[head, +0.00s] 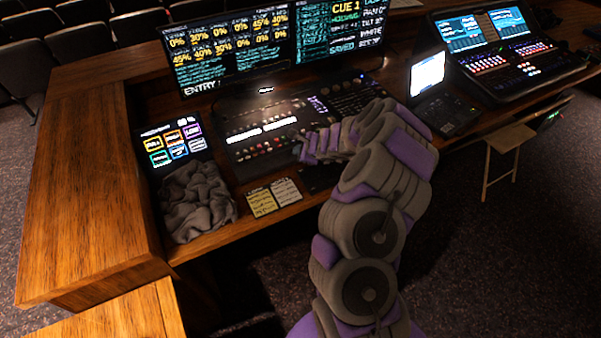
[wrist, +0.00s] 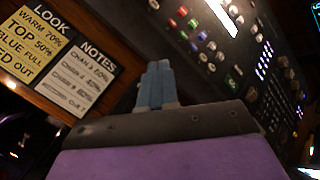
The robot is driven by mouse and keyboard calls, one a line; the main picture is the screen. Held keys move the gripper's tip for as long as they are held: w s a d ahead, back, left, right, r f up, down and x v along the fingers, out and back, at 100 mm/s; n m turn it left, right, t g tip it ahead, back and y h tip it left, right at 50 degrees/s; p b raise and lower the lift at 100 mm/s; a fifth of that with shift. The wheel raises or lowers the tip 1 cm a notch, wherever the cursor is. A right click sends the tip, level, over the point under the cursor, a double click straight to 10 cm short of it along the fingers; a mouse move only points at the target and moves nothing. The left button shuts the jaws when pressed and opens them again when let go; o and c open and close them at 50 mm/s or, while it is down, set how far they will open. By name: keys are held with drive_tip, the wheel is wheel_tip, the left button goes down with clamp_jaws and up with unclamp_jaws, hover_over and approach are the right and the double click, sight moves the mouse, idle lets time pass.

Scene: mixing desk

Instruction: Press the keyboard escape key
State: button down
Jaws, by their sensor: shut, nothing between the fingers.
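My gripper (wrist: 157,68) shows in the wrist view as two blue-grey fingers pressed together, with nothing between them. In the head view its tip (head: 300,152) is over the front part of the lighting console (head: 268,128), though the arm hides much of that area. The console also shows in the wrist view (wrist: 205,45), with rows of small coloured and white buttons beyond the fingertips. A dark flat piece (head: 318,180) at the desk's front edge is partly covered by my arm; I cannot tell whether it is a keyboard. No escape key can be made out.
Two note cards (head: 274,197) lie left of the gripper. A crumpled grey cloth (head: 197,200) and a small touch screen (head: 172,145) are farther left. Large monitors (head: 228,50) stand behind the console. A laptop (head: 428,75) and a second console (head: 515,50) are to the right.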

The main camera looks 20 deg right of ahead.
drive_tip(key=f+b, duration=0.1)
drive_tip(key=f, duration=0.1)
drive_tip(key=shift+a+f+b, duration=0.25)
drive_tip(key=shift+f+b, duration=0.05)
drive_tip(key=shift+b, duration=0.05)
drive_tip(key=b, duration=0.3)
hover_over(305, 172)
drive_tip(key=f, duration=0.4)
drive_tip(key=shift+d+f, duration=0.3)
drive_tip(key=shift+f, duration=0.1)
drive_tip(key=shift+f+b, duration=0.2)
drive_tip(key=shift+b, duration=0.2)
drive_tip(key=shift+a+r, duration=0.15)
drive_tip(key=shift+a, duration=1.35)
drive_tip(key=shift+d+f, duration=0.2)
drive_tip(key=shift+d, duration=1.15)
drive_tip(key=shift+a+r, duration=0.15)
drive_tip(key=shift+a, duration=1)
drive_tip(key=shift+d, duration=0.95)
drive_tip(key=shift+a, duration=0.8)
drive_tip(key=shift+d+f, duration=0.35)
drive_tip(key=shift+d, duration=0.4)
drive_tip(key=shift+d+f, duration=0.1)
drive_tip(key=shift+f, duration=0.1)
drive_tip(key=shift+a+r, duration=0.1)
drive_tip(key=shift+a, duration=0.25)
